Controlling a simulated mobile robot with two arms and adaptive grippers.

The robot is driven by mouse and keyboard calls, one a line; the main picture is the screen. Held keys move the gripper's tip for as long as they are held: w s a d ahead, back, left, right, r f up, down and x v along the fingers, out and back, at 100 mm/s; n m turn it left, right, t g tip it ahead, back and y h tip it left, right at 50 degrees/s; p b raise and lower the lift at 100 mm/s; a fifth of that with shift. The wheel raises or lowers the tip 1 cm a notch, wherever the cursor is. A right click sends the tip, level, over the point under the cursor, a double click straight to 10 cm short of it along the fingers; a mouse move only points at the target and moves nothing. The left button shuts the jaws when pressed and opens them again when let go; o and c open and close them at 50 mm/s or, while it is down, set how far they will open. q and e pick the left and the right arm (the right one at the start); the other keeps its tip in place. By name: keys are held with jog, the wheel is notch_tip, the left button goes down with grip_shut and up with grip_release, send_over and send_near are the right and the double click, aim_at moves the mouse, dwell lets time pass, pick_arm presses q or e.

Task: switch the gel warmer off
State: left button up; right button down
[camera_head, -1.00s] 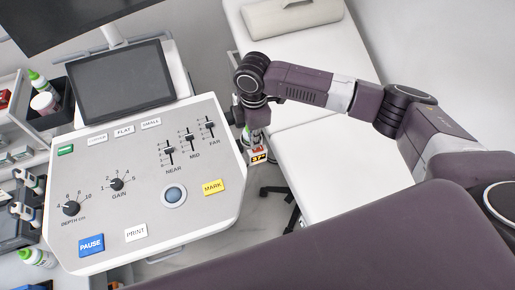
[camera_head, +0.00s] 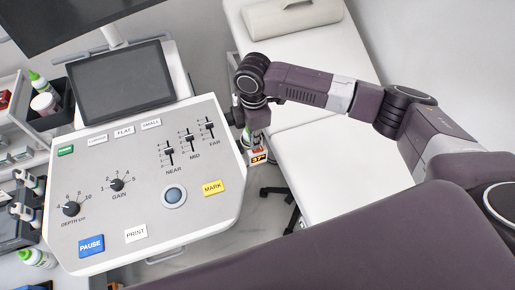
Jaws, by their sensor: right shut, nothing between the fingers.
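The gel warmer (camera_head: 258,158) is a small unit at the right side of the console, with an orange number on a dark display that seems to read 37. My right arm reaches in from the right over the couch, with its wrist above the warmer. My right gripper (camera_head: 256,132) points down just above and behind the display. It is small and partly hidden by the wrist, and it looks shut and empty. I cannot tell whether it touches the warmer. The warmer's switch cannot be made out. My left gripper is not in view.
The ultrasound console (camera_head: 150,185) with knobs, sliders and buttons fills the left, with a dark screen (camera_head: 119,82) behind it. A white couch (camera_head: 345,170) with a pillow (camera_head: 292,17) stands to the right. Bottles and a tub (camera_head: 44,103) sit at the far left.

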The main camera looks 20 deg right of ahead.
jog(key=shift+s+f+b, duration=0.1)
jog(key=shift+f+b, duration=0.3)
jog(key=shift+f, duration=0.8)
dwell(0.6)
jog(key=shift+r+p, duration=0.75)
jog(key=shift+p, duration=0.2)
notch_tip(320, 180, up, 6)
jog(key=p, duration=0.6)
jog(key=shift+f, duration=0.2)
jog(key=shift+f, duration=0.1)
